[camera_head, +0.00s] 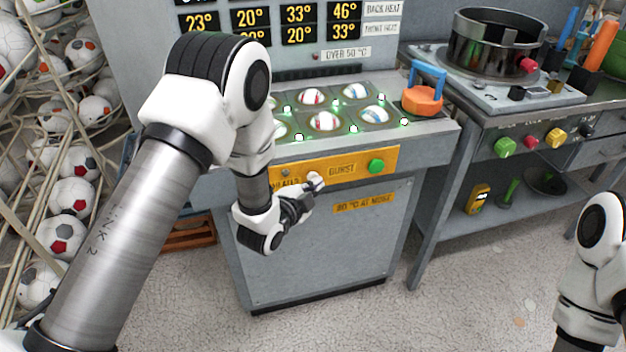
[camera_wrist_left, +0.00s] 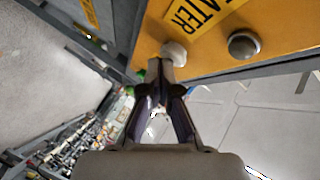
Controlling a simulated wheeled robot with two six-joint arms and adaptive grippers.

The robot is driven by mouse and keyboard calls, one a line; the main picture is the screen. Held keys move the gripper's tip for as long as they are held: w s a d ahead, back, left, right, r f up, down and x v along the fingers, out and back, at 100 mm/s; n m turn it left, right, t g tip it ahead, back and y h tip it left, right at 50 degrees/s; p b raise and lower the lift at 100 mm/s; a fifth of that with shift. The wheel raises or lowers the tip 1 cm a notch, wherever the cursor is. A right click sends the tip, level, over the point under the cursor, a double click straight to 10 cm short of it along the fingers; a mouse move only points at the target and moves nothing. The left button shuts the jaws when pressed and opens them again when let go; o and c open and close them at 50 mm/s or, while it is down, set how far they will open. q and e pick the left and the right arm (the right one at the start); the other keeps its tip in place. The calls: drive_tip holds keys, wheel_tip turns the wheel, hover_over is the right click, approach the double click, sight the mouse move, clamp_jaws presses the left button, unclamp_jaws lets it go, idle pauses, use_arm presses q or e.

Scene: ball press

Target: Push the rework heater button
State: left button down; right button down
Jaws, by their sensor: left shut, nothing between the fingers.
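A yellow panel (camera_head: 345,159) crosses the front of the grey machine, with a "BURST" label, a green button (camera_head: 376,166) and a partly hidden label ending in "ATER" (camera_wrist_left: 190,14). A white button (camera_head: 317,180) sits right at the tips of my left gripper (camera_head: 308,192). In the left wrist view, the white button (camera_wrist_left: 174,52) is just beyond the shut, empty fingertips (camera_wrist_left: 163,84); I cannot tell whether they touch. A grey button (camera_wrist_left: 243,44) is beside it on the panel, also visible in the head view (camera_head: 285,173). My right gripper is out of view.
Above the panel, the machine top holds several balls (camera_head: 325,121) in recesses with green lights, and an orange-and-blue clamp-like piece (camera_head: 424,98). A side bench (camera_head: 540,108) with a round pot (camera_head: 494,45) stands right. A ball rack (camera_head: 60,170) stands left. The floor in front is clear.

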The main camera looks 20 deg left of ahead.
use_arm(q)
drive_tip(key=shift+w+a, duration=0.15)
drive_tip(key=shift+w, duration=0.1)
drive_tip(key=shift+r, duration=0.1)
drive_tip(key=shift+s+d, duration=0.2)
drive_tip(key=shift+s, duration=0.1)
drive_tip(key=s+d, duration=0.3)
drive_tip(key=s, duration=0.2)
drive_tip(key=shift+d, duration=0.2)
idle(0.5)
